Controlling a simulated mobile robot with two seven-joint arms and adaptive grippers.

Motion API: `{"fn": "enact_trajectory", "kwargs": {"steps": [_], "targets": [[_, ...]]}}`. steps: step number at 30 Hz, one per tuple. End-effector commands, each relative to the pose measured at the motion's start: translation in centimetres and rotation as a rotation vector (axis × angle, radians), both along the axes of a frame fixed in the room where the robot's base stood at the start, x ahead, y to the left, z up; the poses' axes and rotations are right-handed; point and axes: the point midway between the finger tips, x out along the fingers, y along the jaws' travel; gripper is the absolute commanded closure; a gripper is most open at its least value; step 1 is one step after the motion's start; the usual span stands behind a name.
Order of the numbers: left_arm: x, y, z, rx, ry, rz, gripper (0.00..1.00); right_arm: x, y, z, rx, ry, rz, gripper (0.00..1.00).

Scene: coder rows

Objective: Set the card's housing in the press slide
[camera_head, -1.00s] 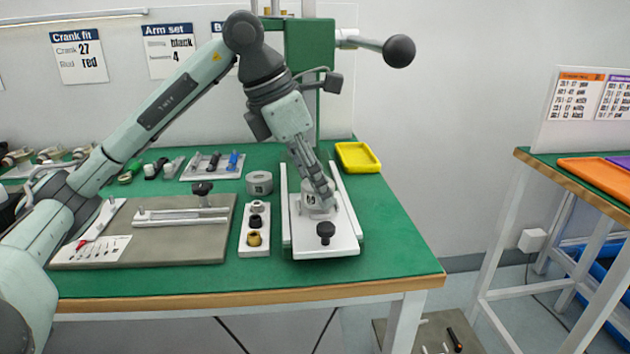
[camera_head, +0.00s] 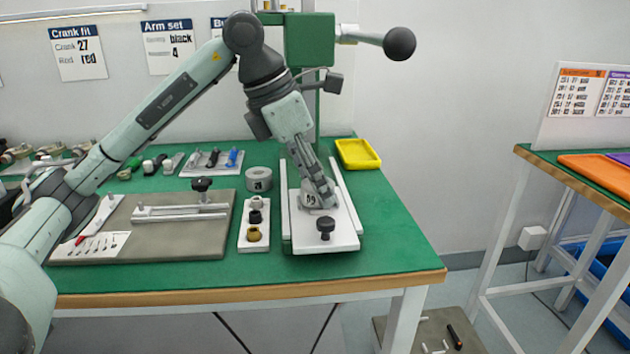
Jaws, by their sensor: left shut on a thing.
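My left gripper (camera_head: 322,190) points down over the white press slide (camera_head: 340,240). It is shut on a small grey housing (camera_head: 312,201) with a dark number on its face that I cannot read surely. The housing is at the slide's plate, behind the black knob (camera_head: 325,226). The fingers cover part of it, and I cannot tell whether it is fully seated. Another grey round housing (camera_head: 259,180) with a dark mark stands on the green bench, left of the slide. The "Arm set" card (camera_head: 169,46) on the wall reads "black" and "4". My right gripper is out of view.
The green press column (camera_head: 310,50) with its black ball handle (camera_head: 399,43) rises behind the slide. A white holder (camera_head: 246,242) with several bushings stands close left. A grey fixture board (camera_head: 180,243) lies further left. A yellow tray (camera_head: 358,154) sits at the back right. The bench's right front is clear.

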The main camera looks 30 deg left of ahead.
Motion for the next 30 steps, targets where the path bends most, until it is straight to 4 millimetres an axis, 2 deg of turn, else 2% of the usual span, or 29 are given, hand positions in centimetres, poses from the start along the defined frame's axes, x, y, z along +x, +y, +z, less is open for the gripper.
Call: {"fn": "enact_trajectory", "kwargs": {"steps": [19,20,25,30], "targets": [[-0.13,-0.04,-0.79,0.003,0.01,-0.002,0.89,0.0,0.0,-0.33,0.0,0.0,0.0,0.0],[-0.15,-0.05,-0.82,0.003,0.01,-0.002,0.55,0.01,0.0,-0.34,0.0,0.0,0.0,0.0],[-0.18,-0.02,-0.89,0.003,0.012,-0.003,0.34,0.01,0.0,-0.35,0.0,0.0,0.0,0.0],[-0.13,-0.01,-0.76,0.003,0.009,-0.001,0.32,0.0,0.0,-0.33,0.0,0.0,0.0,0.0]]}}
